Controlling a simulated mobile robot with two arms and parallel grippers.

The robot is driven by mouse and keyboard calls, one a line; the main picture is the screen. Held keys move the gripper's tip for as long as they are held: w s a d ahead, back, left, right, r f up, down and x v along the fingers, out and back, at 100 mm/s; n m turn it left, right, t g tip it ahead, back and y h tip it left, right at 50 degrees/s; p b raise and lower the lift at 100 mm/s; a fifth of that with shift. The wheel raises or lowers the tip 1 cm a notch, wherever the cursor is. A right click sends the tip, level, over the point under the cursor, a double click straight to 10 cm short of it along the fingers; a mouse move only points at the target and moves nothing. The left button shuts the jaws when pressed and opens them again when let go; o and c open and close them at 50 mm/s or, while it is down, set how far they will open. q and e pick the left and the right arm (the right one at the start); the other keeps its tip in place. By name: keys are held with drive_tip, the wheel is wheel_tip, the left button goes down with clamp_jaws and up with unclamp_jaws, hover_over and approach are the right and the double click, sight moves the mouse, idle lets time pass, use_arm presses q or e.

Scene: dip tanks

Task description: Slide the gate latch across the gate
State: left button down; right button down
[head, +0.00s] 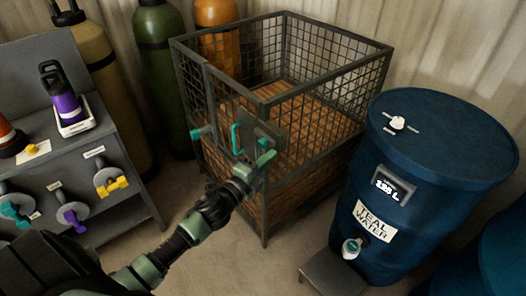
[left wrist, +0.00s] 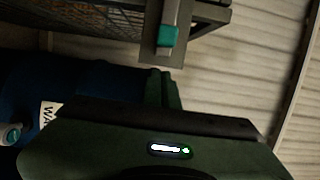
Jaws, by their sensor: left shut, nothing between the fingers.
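The mesh cage (head: 285,105) has a gate on its front left side, with a grey latch plate (head: 268,130) at its right end. A teal knob, which looks like the latch (head: 263,143), is on this plate, just above my fingertips. It shows in the left wrist view as a teal block (left wrist: 168,37) on a grey strip. A teal upright handle (head: 237,138) is on the gate to its left. My left gripper (head: 266,159) is shut and empty, its fingertips close to the knob; I cannot tell if they touch. My right gripper is out of view.
A blue teal-water barrel (head: 420,205) stands right of the cage, with a low grey stand (head: 332,275) before it. A grey rack (head: 90,150) with valves and bottles is at left. Gas cylinders (head: 160,60) stand behind. The floor before the cage is clear.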

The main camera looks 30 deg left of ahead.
sight(262, 137)
use_arm(q)
drive_tip(key=shift+w+a, duration=0.2)
drive_tip(key=shift+a, duration=0.4)
drive_tip(key=shift+w+a, duration=0.15)
drive_tip(key=shift+a, duration=0.45)
drive_tip(key=shift+w, duration=0.1)
drive_tip(key=shift+a, duration=0.15)
drive_tip(key=a, duration=0.1)
drive_tip(key=w+a, duration=0.1)
drive_tip(key=a, duration=0.2)
drive_tip(key=shift+w+b, duration=0.3)
drive_tip(key=shift+w, duration=0.05)
drive_tip(key=shift+r, duration=0.1)
